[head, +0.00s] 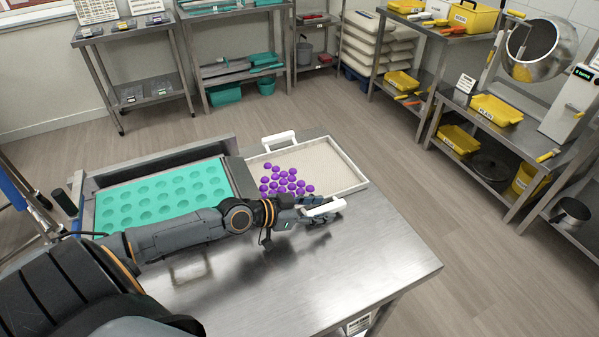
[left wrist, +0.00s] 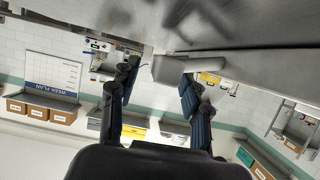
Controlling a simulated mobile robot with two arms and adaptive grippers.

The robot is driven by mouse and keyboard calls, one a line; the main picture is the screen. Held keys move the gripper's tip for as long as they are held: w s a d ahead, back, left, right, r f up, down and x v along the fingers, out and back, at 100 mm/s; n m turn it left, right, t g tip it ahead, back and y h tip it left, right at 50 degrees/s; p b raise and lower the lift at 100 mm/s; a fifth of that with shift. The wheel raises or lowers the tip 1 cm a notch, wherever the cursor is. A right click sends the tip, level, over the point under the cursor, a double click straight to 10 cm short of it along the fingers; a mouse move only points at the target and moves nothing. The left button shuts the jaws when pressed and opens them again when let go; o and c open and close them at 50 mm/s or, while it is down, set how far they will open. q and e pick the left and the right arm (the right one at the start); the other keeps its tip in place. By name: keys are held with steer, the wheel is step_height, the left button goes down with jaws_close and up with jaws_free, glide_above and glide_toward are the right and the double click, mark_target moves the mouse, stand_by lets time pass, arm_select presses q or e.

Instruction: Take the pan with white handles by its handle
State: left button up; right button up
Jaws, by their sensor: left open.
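The pan with white handles (head: 352,180) lies on the steel table, with purple gummies (head: 284,181) gathered at its left side. Its far white handle (head: 280,138) is free. Its near white handle (head: 324,208) shows at the fingers of my left gripper (head: 318,205). In the left wrist view my left gripper (left wrist: 160,82) is open, with a pale handle-like bar (left wrist: 169,68) between the two fingers, near their tips. I cannot tell whether either finger touches it. My forearm and gripper hide part of the pan's near side. My right gripper is in neither view.
A teal mould tray (head: 160,197) with round cavities sits left of the pan. The steel table (head: 370,250) is clear at the front right. Shelves with yellow bins (head: 497,110) stand at the right, across open floor.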

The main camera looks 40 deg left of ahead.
arm_select(q)
steer(key=shift+f, duration=0.1)
steer(key=shift+c, duration=0.2)
jaws_close()
steer(key=shift+w+r, duration=0.1)
steer(key=shift+r, duration=0.1)
